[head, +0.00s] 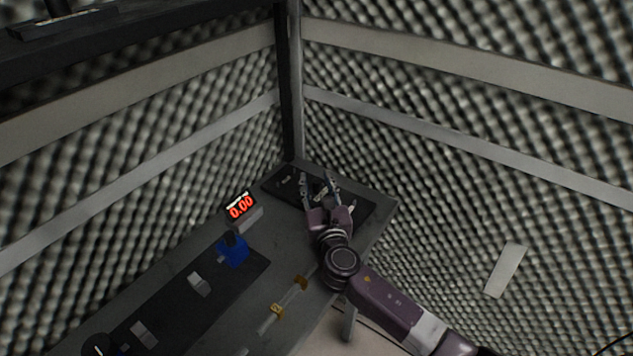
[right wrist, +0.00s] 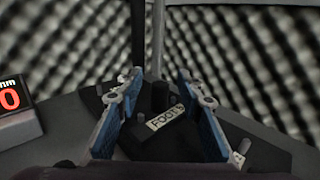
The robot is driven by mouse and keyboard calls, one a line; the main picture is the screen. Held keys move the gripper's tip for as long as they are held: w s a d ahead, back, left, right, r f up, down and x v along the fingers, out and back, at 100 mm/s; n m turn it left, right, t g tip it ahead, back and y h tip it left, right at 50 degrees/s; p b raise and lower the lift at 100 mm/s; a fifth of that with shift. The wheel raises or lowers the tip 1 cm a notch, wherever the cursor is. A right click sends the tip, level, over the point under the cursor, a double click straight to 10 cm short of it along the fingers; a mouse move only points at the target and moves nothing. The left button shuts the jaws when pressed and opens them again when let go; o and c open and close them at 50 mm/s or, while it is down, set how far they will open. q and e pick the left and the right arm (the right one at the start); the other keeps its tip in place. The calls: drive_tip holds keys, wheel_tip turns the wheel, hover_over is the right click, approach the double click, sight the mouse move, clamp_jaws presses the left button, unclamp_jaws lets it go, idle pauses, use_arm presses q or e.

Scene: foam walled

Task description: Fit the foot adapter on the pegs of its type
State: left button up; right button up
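My right gripper (head: 318,178) is over the dark board (head: 355,208) at the far corner of the bench, its fingers spread. In the right wrist view the open gripper (right wrist: 160,82) has one blue-backed finger on each side, with a gap between them. A white label (right wrist: 165,117) reading "FOOT" lies between the fingers on a dark part, with a black cylinder (right wrist: 160,96) just behind it. I cannot tell whether this dark part is the foot adapter or part of the board. A small light peg (right wrist: 241,150) stands to the right. My left gripper is not in view.
A display (head: 241,206) reading 0.00 stands left of the board. A blue object (head: 233,250) and pale blocks (head: 199,284) are on a dark mat (head: 172,306) nearer. A yellow-ended bar (head: 287,305) lies near the front edge. Foam walls enclose the corner.

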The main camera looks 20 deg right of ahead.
drive_tip(key=shift+s, duration=0.1)
drive_tip(key=shift+s+f, duration=0.1)
drive_tip(key=shift+s, duration=0.1)
drive_tip(key=s, duration=0.3)
drive_tip(key=s+a, duration=0.1)
drive_tip(key=s, duration=0.7)
drive_tip(key=shift+s+a, duration=0.2)
drive_tip(key=shift+a, duration=0.05)
